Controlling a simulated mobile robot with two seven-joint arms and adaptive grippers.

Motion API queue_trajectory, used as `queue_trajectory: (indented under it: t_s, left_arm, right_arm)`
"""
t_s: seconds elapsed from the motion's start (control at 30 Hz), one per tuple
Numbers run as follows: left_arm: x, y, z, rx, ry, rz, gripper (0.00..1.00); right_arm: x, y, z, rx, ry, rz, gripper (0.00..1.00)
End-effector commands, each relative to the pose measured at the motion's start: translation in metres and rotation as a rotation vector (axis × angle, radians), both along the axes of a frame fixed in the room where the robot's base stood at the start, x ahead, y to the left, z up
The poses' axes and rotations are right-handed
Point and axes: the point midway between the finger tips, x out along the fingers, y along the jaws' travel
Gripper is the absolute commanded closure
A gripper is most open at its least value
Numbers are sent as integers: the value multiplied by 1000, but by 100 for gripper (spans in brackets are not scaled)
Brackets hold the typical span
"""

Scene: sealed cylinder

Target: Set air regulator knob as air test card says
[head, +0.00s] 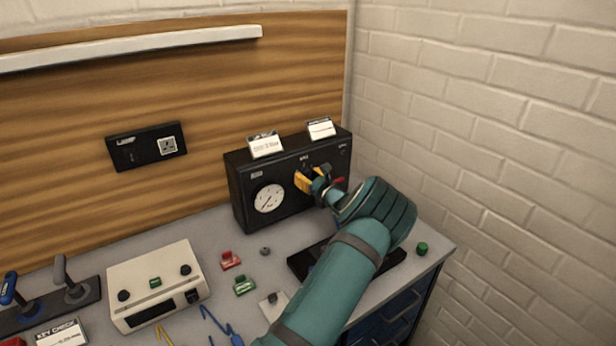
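A black air panel box (247,212) stands at the back right of the bench. It has a round white gauge (269,198) on its front, with a dark needle pointing to the lower left. Two white cards stand on top, a left card (265,146) and a right card (321,129); their print is too small to read surely. The knob is mostly hidden by the fingers, so grip and setting cannot be told. My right gripper is out of view.
A beige box (155,283) with dark knobs, red (230,260) and green (244,285) small parts, and a lever block (50,305) lie to the left. A black tray (305,262) lies under my arm. A brick wall (490,130) is close on the right.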

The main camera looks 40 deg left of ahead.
Motion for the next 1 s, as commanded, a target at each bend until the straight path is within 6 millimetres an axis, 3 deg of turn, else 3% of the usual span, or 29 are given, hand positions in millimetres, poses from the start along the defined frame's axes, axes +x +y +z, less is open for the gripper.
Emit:
queue_trajectory:
  t_s: [0.47, 1.0]
  left_arm:
    - [-2, -7, 0, 0, -1, 0, 36]
    - [-28, -99, 0, 0, 0, -1, 36]
  right_arm:
    - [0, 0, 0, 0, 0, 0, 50]
    - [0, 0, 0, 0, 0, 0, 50]
